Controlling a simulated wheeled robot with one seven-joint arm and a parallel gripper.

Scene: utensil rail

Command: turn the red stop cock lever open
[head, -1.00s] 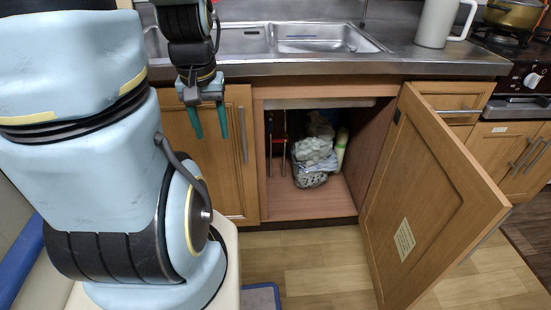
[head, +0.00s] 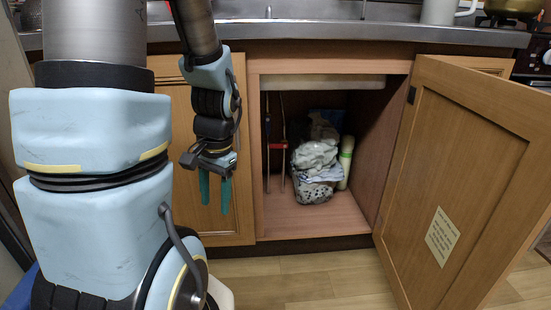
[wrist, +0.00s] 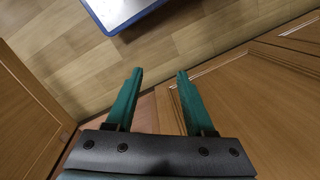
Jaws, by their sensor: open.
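Two thin vertical pipes stand at the left inside the open sink cabinet. A small red part (head: 278,146) shows on the right pipe in the head view. It may be the stop cock lever, but it is too small to tell its shape or angle. My gripper (head: 215,198) points down in front of the closed left cabinet door, left of the pipes and apart from them. Its teal fingers are open and empty. In the wrist view, my gripper (wrist: 159,76) has floor beyond its fingertips, and no lever shows there.
The cabinet door (head: 465,180) stands swung open at the right. A basket of cloths (head: 316,172) and a pale green-topped bottle (head: 346,162) sit inside the cabinet. The counter edge (head: 330,38) runs above. A blue-edged mat (wrist: 120,8) lies on the floor.

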